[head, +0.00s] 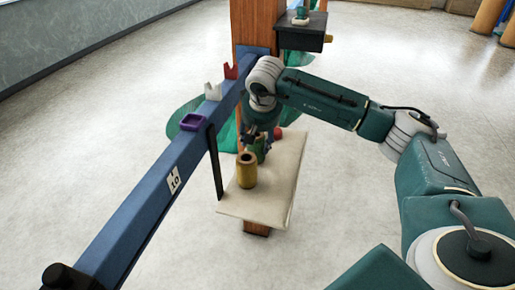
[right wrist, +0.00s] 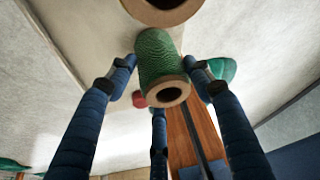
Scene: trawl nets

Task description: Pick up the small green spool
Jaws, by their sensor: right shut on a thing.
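The small green spool (right wrist: 158,58) stands between the fingers of my right gripper (right wrist: 160,75) in the right wrist view, wound with green cord around a tan core. In the head view the green spool (head: 260,147) shows partly behind a yellow spool (head: 247,172). My right gripper (head: 262,133) comes down over it from above and is shut on it. I cannot tell whether the spool touches the board below. The yellow spool's end (right wrist: 160,10) shows close by in the right wrist view. My left gripper is in neither view.
A pale board (head: 255,205) carries the spools, with a red object (head: 277,133) behind. A long blue beam (head: 150,200) runs along its left, bearing a purple piece (head: 193,122) and notched holders. A wooden post (head: 255,25) and dark box (head: 302,38) stand behind.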

